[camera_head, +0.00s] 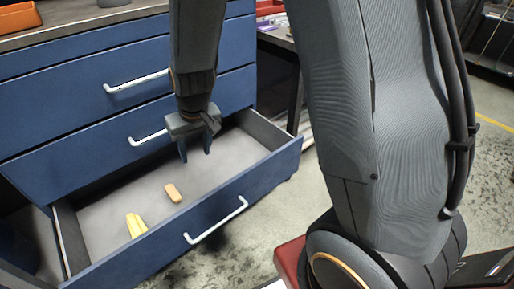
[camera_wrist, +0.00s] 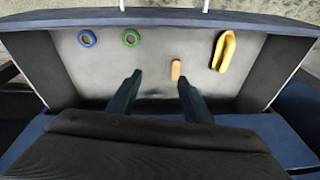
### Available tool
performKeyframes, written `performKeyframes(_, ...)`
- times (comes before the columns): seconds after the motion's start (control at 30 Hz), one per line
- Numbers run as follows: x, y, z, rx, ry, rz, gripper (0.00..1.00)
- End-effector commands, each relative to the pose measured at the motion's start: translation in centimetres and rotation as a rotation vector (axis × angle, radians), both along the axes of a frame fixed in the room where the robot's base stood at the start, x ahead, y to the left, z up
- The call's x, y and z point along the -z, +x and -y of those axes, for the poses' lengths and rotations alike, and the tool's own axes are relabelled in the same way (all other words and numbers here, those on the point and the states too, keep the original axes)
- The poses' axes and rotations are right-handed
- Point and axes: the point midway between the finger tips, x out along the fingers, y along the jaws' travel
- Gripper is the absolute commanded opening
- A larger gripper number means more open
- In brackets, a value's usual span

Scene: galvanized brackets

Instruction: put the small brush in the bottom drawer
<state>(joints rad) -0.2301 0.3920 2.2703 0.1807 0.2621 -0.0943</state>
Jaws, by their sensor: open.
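The bottom drawer (camera_head: 230,205) of the blue cabinet is pulled open. A small tan block-like piece (camera_head: 173,193), which looks like the small brush, lies flat on its grey floor; bristles cannot be made out. It also shows in the wrist view (camera_wrist: 176,70), between and beyond the fingertips. My gripper (camera_head: 196,157) is above the drawer, to the right of the tan piece in the head view. Its fingers are apart with nothing between them, as the wrist view also shows (camera_wrist: 160,80).
A yellow object (camera_head: 136,225) lies left of the tan piece in the head view. A blue ring (camera_wrist: 87,38) and a green ring (camera_wrist: 131,38) lie in the drawer in the wrist view. The upper drawers (camera_head: 60,90) are shut. An orange tray (camera_head: 18,16) sits on the cabinet top.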

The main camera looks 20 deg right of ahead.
Motion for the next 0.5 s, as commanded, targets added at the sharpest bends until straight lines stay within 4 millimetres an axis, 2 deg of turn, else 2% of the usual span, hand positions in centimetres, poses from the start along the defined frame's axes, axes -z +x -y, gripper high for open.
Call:
performKeyframes(0.03, -2.0, -1.3, 1.4, 0.019, 0.0, -0.012, 0.46)
performKeyframes(0.2, -6.6, -6.9, 5.4, 0.068, -0.013, -0.083, 0.46)
performKeyframes(0.4, -10.2, -13.6, 9.0, 0.126, -0.035, -0.157, 0.46)
performKeyframes(0.5, -11.1, -16.0, 10.1, 0.147, -0.044, -0.183, 0.46)
